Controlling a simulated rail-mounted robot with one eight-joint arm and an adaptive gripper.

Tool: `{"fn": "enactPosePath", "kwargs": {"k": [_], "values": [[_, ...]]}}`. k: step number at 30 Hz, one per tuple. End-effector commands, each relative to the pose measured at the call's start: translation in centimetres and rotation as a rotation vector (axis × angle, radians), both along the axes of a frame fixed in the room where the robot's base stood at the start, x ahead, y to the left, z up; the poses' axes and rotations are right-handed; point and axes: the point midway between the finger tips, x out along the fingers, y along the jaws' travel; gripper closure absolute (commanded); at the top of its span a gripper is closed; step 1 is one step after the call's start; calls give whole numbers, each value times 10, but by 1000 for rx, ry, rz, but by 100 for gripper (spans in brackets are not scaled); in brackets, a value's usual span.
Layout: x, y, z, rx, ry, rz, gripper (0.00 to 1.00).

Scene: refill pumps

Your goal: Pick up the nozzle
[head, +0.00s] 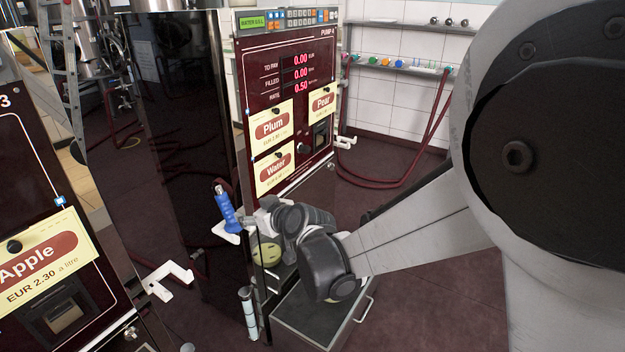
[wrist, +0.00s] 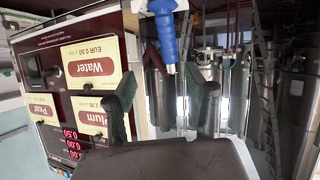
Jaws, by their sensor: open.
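The nozzle (head: 228,212) has a blue grip with a metal tip and sits tilted on a white holder (head: 226,233) at the side of the pump. My gripper (head: 256,220) is just right of the nozzle in the head view, and its fingers are partly hard to make out there. In the wrist view, which is upside down, the blue nozzle (wrist: 166,38) is at the top centre. My gripper's two dark fingers (wrist: 165,92) stand wide apart, with empty space between them. The nozzle lies beyond that gap, apart from the fingers as far as I can tell.
The pump panel (head: 285,110) with Plum, Pear and Water labels stands behind my gripper. An open drawer (head: 300,318) with a metal handle is below my wrist. The Apple pump (head: 40,240) and another white holder (head: 167,281) are at left.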

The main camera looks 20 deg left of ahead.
Motion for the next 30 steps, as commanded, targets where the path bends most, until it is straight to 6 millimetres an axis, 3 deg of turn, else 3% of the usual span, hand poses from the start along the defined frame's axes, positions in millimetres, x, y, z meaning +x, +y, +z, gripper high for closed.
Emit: {"fn": "enactPosePath", "kwargs": {"k": [1,7,18,30], "values": [[-4,10,-5,5,-6,14,50],[-5,28,-15,14,-18,30,50],[22,77,-39,13,-18,30,50],[34,99,-50,13,-18,30,50]]}}
